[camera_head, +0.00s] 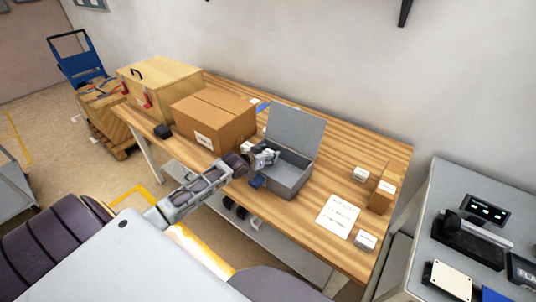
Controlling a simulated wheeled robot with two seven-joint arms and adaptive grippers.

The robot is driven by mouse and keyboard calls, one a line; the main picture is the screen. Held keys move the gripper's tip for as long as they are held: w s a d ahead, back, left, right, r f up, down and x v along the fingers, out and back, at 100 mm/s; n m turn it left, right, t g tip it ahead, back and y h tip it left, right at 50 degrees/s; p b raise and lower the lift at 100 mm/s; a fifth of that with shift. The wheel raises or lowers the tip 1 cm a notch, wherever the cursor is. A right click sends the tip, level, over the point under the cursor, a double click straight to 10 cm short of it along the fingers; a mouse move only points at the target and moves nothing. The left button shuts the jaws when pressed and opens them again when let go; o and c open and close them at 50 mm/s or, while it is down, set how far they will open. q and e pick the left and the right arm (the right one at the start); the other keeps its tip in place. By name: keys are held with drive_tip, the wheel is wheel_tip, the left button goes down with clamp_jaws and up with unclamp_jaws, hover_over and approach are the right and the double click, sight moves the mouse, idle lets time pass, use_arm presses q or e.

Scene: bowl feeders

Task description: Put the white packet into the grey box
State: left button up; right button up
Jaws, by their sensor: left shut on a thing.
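The grey box (291,178) stands on the wooden table with its lid (294,131) raised at the back. My left gripper (268,157) is at the left side of the box opening. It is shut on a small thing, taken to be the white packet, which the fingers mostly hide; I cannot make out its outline. Small white packets also lie on the table, one (361,174) right of the box and one (365,241) near the front right. My right gripper is not in view.
A cardboard carton (214,114) and a wooden case (160,84) stand left of the grey box. A paper sheet (338,216) lies to its right, with a brown carton (383,194) beyond. A grey bench (440,205) with devices stands at far right.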

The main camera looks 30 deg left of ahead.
use_arm(q)
drive_tip(key=shift+f, duration=0.25)
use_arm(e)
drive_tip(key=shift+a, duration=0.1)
use_arm(q)
drive_tip(key=shift+f, duration=0.15)
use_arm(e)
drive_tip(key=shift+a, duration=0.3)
use_arm(q)
drive_tip(key=o, duration=1.1)
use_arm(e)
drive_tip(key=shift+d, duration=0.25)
